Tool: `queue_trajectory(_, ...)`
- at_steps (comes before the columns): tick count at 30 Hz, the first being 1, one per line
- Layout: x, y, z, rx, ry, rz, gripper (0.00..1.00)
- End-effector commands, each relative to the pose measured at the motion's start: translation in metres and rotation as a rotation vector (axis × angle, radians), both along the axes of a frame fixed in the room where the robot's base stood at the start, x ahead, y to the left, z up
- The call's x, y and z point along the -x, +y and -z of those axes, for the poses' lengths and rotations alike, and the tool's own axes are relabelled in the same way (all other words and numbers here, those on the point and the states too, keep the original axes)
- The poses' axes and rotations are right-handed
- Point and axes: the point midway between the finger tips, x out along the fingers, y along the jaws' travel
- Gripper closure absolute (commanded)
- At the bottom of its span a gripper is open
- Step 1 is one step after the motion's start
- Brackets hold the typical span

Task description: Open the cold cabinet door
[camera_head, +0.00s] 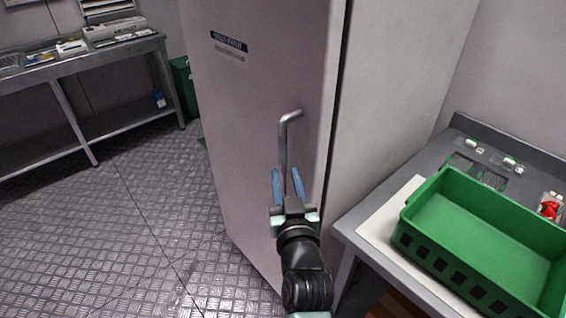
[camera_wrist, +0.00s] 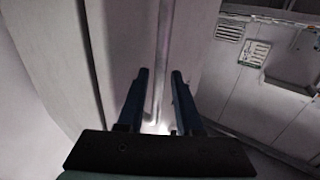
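The cold cabinet door (camera_head: 255,110) is a tall pale panel with a dark label near its top. A narrow dark gap runs along its right edge, between the door and the cabinet body (camera_head: 380,110). The door's vertical grey bar handle (camera_head: 284,140) bends into the door at its top. My gripper (camera_head: 287,174) is at the lower part of the handle, with its two blue fingers apart on either side of the bar. In the wrist view the handle (camera_wrist: 161,60) runs up between the open fingers (camera_wrist: 160,75). I cannot tell whether a finger touches it.
A grey table (camera_head: 440,155) with a green crate (camera_head: 480,215) on a white board stands close on the right. A steel bench (camera_head: 85,65) is at the back left, with a green bin (camera_head: 184,85) beside it. The metal floor (camera_head: 130,220) left of the door is clear.

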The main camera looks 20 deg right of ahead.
Motion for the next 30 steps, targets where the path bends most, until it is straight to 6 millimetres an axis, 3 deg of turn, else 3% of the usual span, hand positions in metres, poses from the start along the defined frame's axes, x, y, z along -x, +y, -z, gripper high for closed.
queue_trajectory(3,-0.020,-0.005,-0.001,0.000,-0.002,-0.001,0.65)
queue_trajectory(9,-0.038,-0.009,-0.001,0.001,-0.002,0.000,0.65)
queue_trajectory(21,-0.043,-0.011,0.000,0.000,-0.001,0.000,0.65)
queue_trajectory(27,-0.043,-0.011,0.000,0.000,-0.001,0.000,1.00)
queue_trajectory(30,-0.043,-0.011,0.000,0.000,-0.001,0.000,1.00)
